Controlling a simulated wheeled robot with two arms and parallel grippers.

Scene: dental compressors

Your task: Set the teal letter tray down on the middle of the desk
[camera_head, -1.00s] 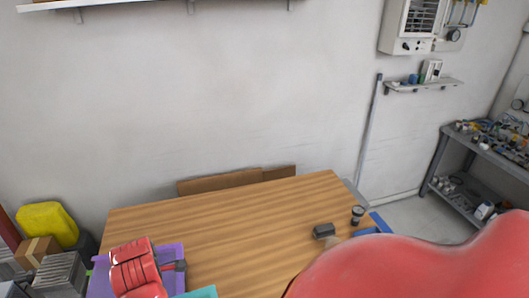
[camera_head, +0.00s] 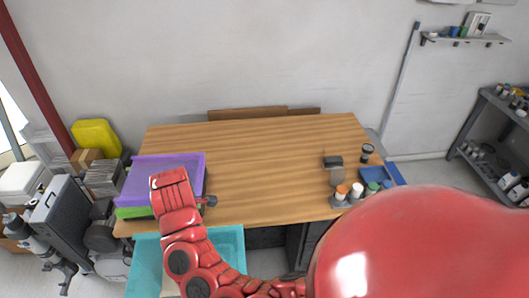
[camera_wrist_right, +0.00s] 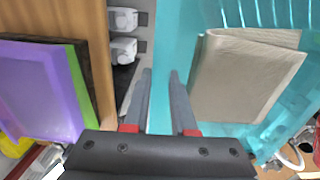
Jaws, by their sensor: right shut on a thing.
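The teal letter tray (camera_head: 231,246) is in front of the desk's near left edge in the head view, partly hidden by my right arm. The right wrist view shows the tray (camera_wrist_right: 185,40) close up, with a folded beige paper or folder (camera_wrist_right: 245,75) in it. My right gripper (camera_wrist_right: 160,78) is shut on the tray's wall. In the head view its fingers cannot be made out. The wooden desk (camera_head: 270,160) has a wide bare middle. My left gripper is not in view.
A purple tray (camera_head: 160,166) lies on a green tray (camera_head: 132,212) at the desk's left end. A dark block (camera_head: 332,162), a dark cup (camera_head: 367,152), a blue tray (camera_head: 384,173) and several small bottles (camera_head: 356,190) stand at the right. Cardboard (camera_head: 250,113) is behind the desk.

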